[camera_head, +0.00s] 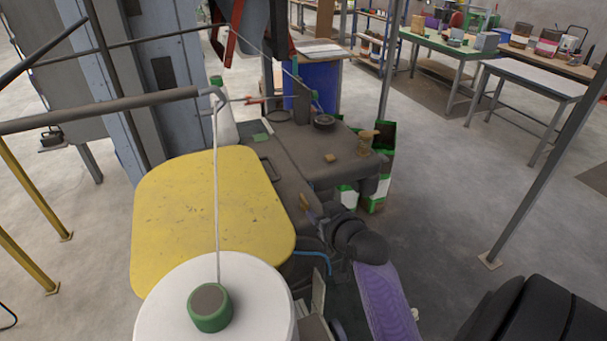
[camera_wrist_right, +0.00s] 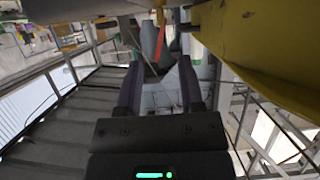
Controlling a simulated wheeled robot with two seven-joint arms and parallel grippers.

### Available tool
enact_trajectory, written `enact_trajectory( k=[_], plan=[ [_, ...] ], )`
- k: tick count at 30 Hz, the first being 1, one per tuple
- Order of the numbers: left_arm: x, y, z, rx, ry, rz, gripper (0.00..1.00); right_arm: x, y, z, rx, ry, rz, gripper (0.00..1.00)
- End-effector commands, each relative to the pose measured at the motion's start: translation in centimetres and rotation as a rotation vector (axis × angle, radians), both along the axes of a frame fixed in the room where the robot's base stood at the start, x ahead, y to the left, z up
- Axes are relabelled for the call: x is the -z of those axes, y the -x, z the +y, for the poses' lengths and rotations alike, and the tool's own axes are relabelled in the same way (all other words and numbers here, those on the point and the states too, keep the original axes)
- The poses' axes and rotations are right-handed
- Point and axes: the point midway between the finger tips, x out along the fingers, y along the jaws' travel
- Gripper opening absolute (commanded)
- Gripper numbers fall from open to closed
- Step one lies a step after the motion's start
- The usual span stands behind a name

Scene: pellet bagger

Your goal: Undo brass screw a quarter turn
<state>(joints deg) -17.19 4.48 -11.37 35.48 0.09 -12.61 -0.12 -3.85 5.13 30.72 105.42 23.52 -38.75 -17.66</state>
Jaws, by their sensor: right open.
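A brass-coloured knobbed piece (camera_head: 367,143) stands upright at the right corner of the dark machine top (camera_head: 318,172); I cannot tell for sure that it is the brass screw. My right gripper (camera_head: 318,212) is beside the yellow panel, low and in front of that machine top, apart from the brass-coloured piece. In the right wrist view my right gripper (camera_wrist_right: 160,80) has its two dark purple fingers spread with nothing between them. No screw shows clearly in that view. My left gripper is not in view.
A large yellow panel (camera_head: 205,210) and a white roll (camera_head: 250,280) with a green-rimmed cap (camera_head: 209,307) lie left of my right arm. A small tan block (camera_head: 330,158) lies on the machine top. Green-and-white boxes (camera_head: 377,190) stand beside it.

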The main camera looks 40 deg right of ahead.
Motion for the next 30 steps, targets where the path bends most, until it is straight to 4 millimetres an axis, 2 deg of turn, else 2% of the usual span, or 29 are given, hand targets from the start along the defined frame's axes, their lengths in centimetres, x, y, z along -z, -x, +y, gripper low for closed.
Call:
enact_trajectory(
  k=[6,12,17,24,25,26,30],
  plan=[
    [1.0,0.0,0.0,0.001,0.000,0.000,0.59,2.0,-4.1,-1.3,0.001,-0.001,-0.002,0.49],
    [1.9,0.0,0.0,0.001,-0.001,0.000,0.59,3.4,-7.2,-2.3,0.001,0.000,-0.001,0.49],
    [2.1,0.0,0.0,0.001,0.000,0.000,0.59,3.7,-8.2,-2.7,0.003,0.002,-0.002,0.49],
    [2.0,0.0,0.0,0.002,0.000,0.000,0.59,3.7,-8.3,-2.7,0.003,0.002,-0.002,0.49],
    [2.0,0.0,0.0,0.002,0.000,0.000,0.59,3.7,-8.3,-2.7,0.003,0.002,-0.002,0.46],
    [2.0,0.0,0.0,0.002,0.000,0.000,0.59,3.7,-8.3,-2.7,0.003,0.002,-0.002,0.40],
    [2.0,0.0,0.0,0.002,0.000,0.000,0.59,3.7,-8.3,-2.7,0.003,0.001,-0.001,0.10]
  ],
)
